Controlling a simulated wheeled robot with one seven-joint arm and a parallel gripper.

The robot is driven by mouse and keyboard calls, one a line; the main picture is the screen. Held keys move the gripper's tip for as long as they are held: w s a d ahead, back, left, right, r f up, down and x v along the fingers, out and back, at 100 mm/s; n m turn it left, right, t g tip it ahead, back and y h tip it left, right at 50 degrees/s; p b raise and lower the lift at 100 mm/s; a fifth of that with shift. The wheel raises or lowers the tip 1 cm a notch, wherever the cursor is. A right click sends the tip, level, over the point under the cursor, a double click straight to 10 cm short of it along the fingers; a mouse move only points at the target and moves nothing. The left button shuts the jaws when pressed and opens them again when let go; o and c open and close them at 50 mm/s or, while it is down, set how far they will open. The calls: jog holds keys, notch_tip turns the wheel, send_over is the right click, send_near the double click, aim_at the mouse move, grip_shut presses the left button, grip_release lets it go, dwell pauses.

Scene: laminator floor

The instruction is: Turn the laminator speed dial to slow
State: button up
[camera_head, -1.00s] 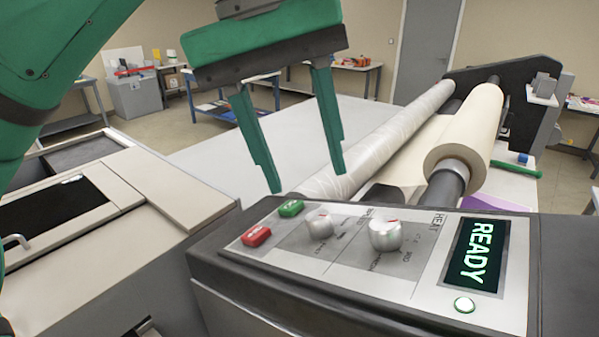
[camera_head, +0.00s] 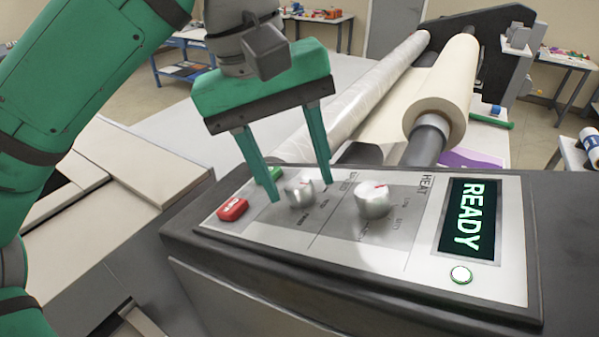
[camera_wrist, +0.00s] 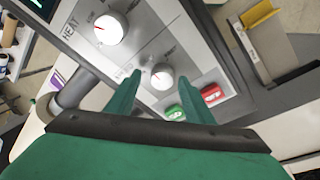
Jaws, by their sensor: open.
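The laminator's control panel (camera_head: 335,262) has two silvery knobs. The speed dial (camera_head: 299,193) is the left one, beside the red and green buttons. My gripper (camera_head: 300,192) is open and empty, fingers pointing down. In the head view its fingertips are on either side of the speed dial. In the wrist view my gripper's fingers (camera_wrist: 195,74) also flank the dial, and I cannot tell whether they touch it.
A red button (camera_head: 232,209) and a green button (camera_head: 275,174) are close to the left finger. A lit READY display (camera_head: 469,219) and a round button (camera_head: 461,274) are at the right. Film rolls (camera_head: 445,85) stand behind the panel.

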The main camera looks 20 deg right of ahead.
jog(key=shift+a+f, duration=0.2)
jog(key=shift+f, duration=0.25)
jog(key=shift+s+d, duration=0.1)
